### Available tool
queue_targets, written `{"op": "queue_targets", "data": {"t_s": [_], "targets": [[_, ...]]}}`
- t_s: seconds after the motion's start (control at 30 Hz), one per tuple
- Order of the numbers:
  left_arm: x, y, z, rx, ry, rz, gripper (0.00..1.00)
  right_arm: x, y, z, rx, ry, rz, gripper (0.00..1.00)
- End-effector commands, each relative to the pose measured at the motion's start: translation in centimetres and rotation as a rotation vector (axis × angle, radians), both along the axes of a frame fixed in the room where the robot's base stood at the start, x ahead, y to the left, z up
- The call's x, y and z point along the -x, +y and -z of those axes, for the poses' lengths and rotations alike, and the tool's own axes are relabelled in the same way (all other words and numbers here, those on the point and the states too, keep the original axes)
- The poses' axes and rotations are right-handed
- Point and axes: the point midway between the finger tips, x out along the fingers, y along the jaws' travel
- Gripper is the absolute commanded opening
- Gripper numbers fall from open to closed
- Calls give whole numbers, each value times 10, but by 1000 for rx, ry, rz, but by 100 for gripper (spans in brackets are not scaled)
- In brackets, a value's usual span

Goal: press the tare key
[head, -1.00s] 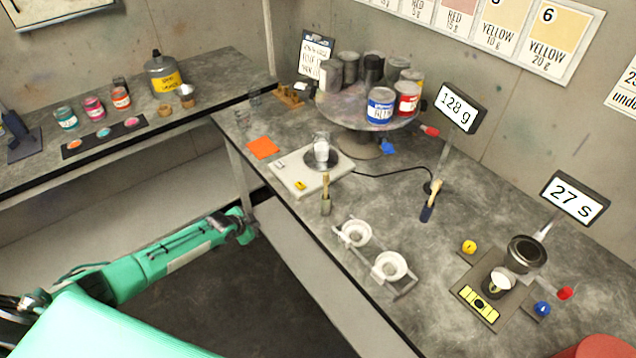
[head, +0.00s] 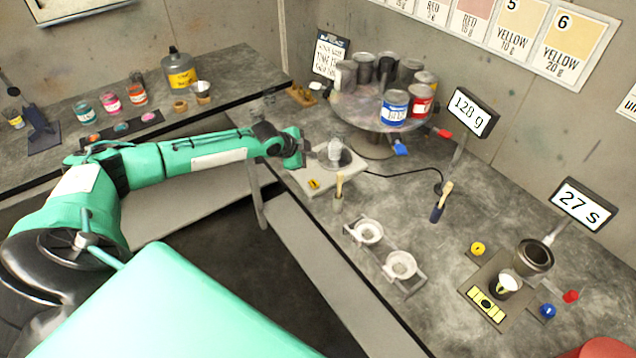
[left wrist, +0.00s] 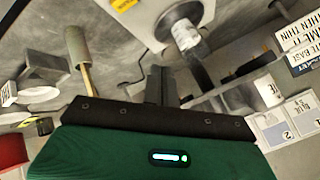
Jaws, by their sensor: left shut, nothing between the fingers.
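The scale (head: 340,184) is a pale box with a round dark pan on the grey bench, and a clear cup (head: 335,150) with white contents stands on the pan. One yellow key (head: 314,183) shows on its near edge; its lettering is too small to read, so I cannot tell whether it is the tare key. My left gripper (head: 306,148) is at the scale's left end, shut and empty, covering that part of the scale. In the left wrist view, the shut fingers (left wrist: 160,84) point toward the scale (left wrist: 150,22), with a yellow key (left wrist: 123,4) at the top edge. My right gripper is not in view.
A display (head: 470,112) reads 128 g. Two white cups in a rack (head: 400,268) stand nearer on the bench.

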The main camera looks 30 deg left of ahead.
Motion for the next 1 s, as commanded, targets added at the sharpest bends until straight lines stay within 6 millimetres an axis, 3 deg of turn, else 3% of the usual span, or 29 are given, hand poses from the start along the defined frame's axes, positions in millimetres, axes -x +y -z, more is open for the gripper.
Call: {"op": "queue_targets", "data": {"t_s": [0.37,0.8,1.0], "targets": [[0,0,11,0,-1,-1,0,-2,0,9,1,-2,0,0],[0,0,70,1,0,-1,0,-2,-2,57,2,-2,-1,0],[0,0,86,2,-1,-1,0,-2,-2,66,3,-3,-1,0]]}}
